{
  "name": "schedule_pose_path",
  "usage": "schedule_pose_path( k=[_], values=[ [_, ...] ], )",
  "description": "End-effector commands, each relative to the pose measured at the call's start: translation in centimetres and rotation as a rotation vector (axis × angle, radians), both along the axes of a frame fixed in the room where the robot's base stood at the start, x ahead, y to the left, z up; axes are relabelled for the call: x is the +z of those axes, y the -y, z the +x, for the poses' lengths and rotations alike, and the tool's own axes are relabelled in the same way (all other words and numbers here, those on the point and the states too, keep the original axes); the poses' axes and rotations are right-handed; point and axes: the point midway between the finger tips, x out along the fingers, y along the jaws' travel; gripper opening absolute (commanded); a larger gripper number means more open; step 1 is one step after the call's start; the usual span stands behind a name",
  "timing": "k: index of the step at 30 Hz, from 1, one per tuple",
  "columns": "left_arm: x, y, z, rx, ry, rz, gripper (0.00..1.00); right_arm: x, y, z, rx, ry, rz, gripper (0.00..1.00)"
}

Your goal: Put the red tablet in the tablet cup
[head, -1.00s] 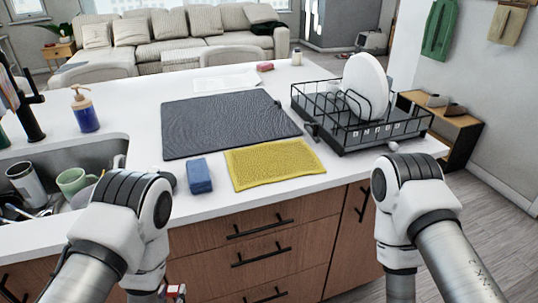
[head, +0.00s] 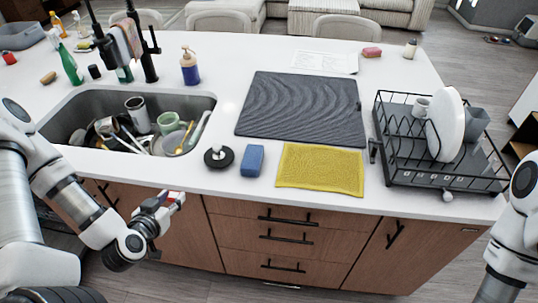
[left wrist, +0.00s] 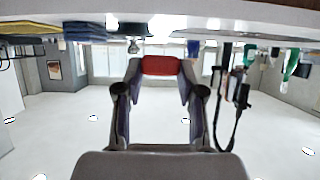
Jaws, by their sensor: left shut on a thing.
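My left gripper (head: 170,200) is in front of the cabinet, below the counter edge under the sink. It is shut on the red tablet (left wrist: 160,66), which spans its fingertips in the left wrist view. In the head view the tablet is small and partly hidden by the fingers. I cannot pick out a tablet cup for certain. My right arm shows at the right edge; its gripper is out of view.
The sink (head: 70,103) holds several dishes. A black round piece (head: 218,157), blue sponge (head: 252,161) and yellow cloth (head: 320,169) lie near the counter's front edge. A dark mat (head: 300,104) lies behind them. The dish rack (head: 440,175) stands at right.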

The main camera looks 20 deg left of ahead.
Motion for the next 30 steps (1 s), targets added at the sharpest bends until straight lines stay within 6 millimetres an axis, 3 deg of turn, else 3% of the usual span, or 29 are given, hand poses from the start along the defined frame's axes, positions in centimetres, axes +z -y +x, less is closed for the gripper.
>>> schedule_pose_path(
  k=[4,7,13,15,21,26,30],
  values=[
    [-0.7,0.4,1.0,-0.005,0.001,0.002,0.20,-1.3,0.0,0.0,0.000,0.000,0.000,0.40],
    [-1.2,1.3,2.8,-0.008,0.003,0.007,0.20,-2.9,0.0,0.0,0.000,0.000,0.000,0.40],
    [-2.4,3.4,7.6,-0.006,0.010,0.006,0.20,-8.9,0.0,0.0,0.000,0.000,0.000,0.40],
    [-1.3,4.1,8.9,-0.008,0.002,0.011,0.20,-7.9,0.0,-0.1,0.000,-0.002,0.000,0.40],
    [-1.2,5.9,12.8,-0.003,0.001,0.007,0.20,-6.9,0.0,0.0,0.000,0.001,0.000,0.40],
    [-1.5,6.7,14.7,-0.001,0.001,0.003,0.20,-6.5,0.0,0.0,0.000,0.000,0.000,0.40],
    [-4.2,6.6,14.6,0.002,-0.004,0.001,0.20,-5.7,0.0,0.0,0.000,0.000,0.000,0.40]
  ],
)
